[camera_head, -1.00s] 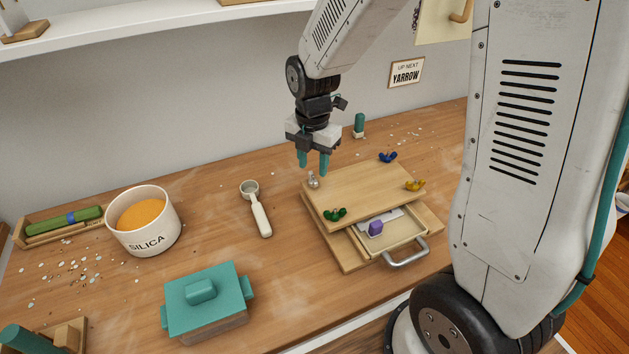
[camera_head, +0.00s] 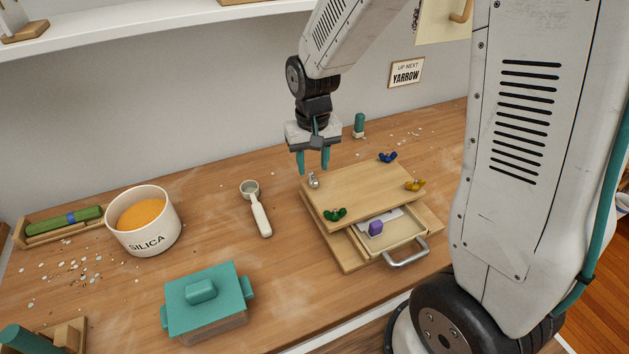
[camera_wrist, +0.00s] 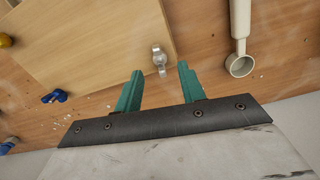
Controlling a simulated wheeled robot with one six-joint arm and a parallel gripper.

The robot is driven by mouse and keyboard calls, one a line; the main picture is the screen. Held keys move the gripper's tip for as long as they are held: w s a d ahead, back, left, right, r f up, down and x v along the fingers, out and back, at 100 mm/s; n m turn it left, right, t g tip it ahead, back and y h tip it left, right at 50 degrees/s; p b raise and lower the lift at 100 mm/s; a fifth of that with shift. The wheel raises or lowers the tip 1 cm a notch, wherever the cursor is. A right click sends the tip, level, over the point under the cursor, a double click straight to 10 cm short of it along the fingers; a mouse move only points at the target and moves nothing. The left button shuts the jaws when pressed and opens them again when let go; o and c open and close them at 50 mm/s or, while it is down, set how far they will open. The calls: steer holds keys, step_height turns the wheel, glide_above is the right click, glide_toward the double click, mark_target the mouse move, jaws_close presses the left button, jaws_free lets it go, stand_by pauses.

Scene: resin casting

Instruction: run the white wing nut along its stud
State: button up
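The white wing nut (camera_head: 313,180) sits at the back left corner of the wooden press board (camera_head: 362,194). Its stud is too small to make out. In the wrist view the wing nut (camera_wrist: 159,60) is pale grey-white, at the board's corner, just beyond the fingertips and between their lines. My gripper (camera_head: 313,172) hangs above and behind that corner, with its teal fingers pointing down. In the wrist view my gripper (camera_wrist: 161,72) is open, with an empty gap between the fingers. The fingers do not appear to touch the wing nut.
Green (camera_head: 335,214), yellow (camera_head: 415,185) and blue (camera_head: 387,157) wing nuts sit at the board's other corners. A drawer (camera_head: 405,232) with a purple item stands open below. A scoop (camera_head: 260,217) lies left of the board, and a silica tub (camera_head: 144,229) stands farther left.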

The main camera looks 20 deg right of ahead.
mark_target(313, 175)
steer(key=shift+f, duration=1.75)
jaws_close()
